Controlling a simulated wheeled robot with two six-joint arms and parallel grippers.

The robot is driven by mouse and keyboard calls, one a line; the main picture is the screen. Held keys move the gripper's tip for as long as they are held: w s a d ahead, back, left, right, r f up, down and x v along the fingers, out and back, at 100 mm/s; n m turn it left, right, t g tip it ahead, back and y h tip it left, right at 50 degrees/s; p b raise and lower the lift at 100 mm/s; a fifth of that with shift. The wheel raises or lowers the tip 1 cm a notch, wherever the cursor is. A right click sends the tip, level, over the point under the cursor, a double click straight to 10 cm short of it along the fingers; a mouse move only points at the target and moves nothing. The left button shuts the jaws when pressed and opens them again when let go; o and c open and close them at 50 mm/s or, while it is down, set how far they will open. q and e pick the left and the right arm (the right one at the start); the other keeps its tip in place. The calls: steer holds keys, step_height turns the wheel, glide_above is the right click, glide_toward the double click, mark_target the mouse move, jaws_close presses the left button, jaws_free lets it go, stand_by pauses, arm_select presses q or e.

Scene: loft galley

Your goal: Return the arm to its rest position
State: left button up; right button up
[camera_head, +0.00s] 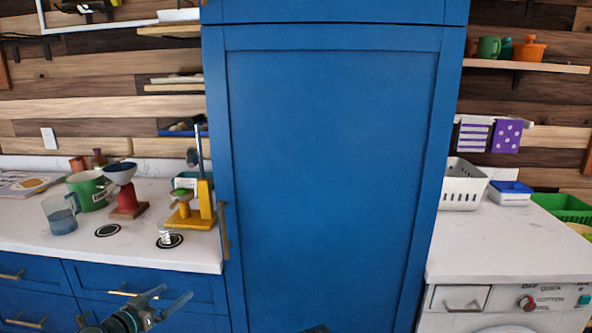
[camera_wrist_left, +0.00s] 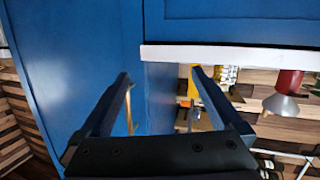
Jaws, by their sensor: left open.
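My left gripper (camera_head: 176,292) is low in the head view, in front of the blue drawers and below the left counter's edge. Its two fingers are spread, with nothing between them. In the left wrist view, the open fingers (camera_wrist_left: 161,75) point toward the blue cabinet side and the pale counter edge (camera_wrist_left: 230,55).
A tall blue cabinet (camera_head: 330,170) stands in the middle. The right counter (camera_head: 500,245) bears a white basket (camera_head: 461,187).

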arm_select(q)
steer(key=s+d+f+m+g, duration=0.1)
steer(key=s+d+f+g, duration=0.2)
steer(key=d, duration=0.4)
steer(key=s+d+f+g+h, duration=0.1)
steer(key=d+f+g, duration=0.2)
steer(key=d+f, duration=0.3)
steer(key=s+d+f+m+g, duration=0.1)
steer(key=s+d+f+g, duration=0.15)
steer(key=d, duration=0.55)
steer(key=s+d+f+n+g+y, duration=0.1)
steer(key=s+d+f+g+y, duration=0.25)
steer(key=s, duration=0.25)
steer(key=s+d+f+g+y, duration=0.2)
steer(key=s+g+y, duration=0.1)
steer(key=s+y, duration=0.15)
step_height(320, 180, up, 13)
steer(key=p, duration=1.2)
steer(key=shift+s+a+f+p, duration=0.2)
steer(key=shift+s+p, duration=0.1)
steer(key=shift+s, duration=0.1)
